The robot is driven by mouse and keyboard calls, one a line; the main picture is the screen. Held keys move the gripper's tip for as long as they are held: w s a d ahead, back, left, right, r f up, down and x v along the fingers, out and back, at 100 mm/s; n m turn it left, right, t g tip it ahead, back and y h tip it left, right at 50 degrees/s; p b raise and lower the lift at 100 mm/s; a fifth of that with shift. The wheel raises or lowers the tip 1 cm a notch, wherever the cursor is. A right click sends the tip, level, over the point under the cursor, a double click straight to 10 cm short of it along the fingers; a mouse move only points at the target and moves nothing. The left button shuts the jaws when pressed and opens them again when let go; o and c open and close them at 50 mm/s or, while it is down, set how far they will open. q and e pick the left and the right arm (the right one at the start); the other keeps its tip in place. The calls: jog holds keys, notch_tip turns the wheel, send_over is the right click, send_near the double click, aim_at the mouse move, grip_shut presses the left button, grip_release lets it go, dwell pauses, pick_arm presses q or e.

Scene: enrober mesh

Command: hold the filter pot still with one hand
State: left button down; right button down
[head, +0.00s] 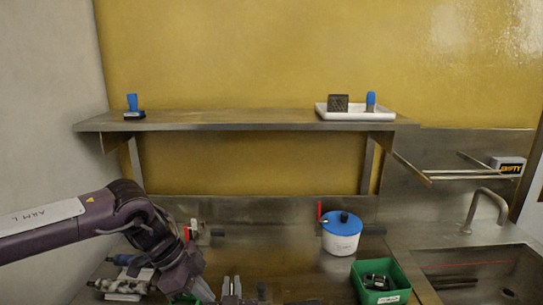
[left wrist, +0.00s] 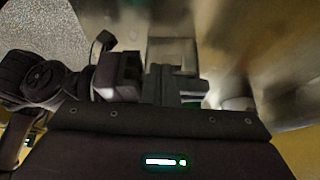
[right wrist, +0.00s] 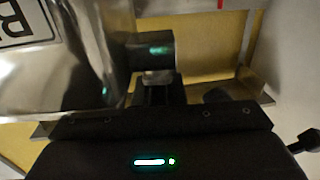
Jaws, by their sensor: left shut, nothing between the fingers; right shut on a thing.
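A shiny metal vessel with a black-lettered white label, which I take to be the filter pot (right wrist: 85,60), fills the left of the right wrist view. My right gripper (right wrist: 155,62) is shut at its side, on a small pale metal piece that looks like its handle.
A white pot with a blue lid (head: 342,238) stands on the steel counter. A green bin (head: 398,284) holding dark items is at its right, before the sink (head: 480,275). A shelf (head: 235,121) runs above. Metal parts (head: 125,285) lie at the lower left.

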pick_arm(q)
jog(key=shift+w+d, duration=0.2)
jog(key=shift+d, duration=0.25)
dwell(0.6)
jog(key=shift+w, duration=0.2)
jog(key=shift+w, duration=1.1)
jog(key=shift+w, duration=0.2)
jog(key=shift+a, duration=0.1)
dwell(0.3)
notch_tip(320, 180, up, 6)
jog(key=shift+a, duration=0.3)
dwell(0.4)
jog(key=shift+w, duration=0.1)
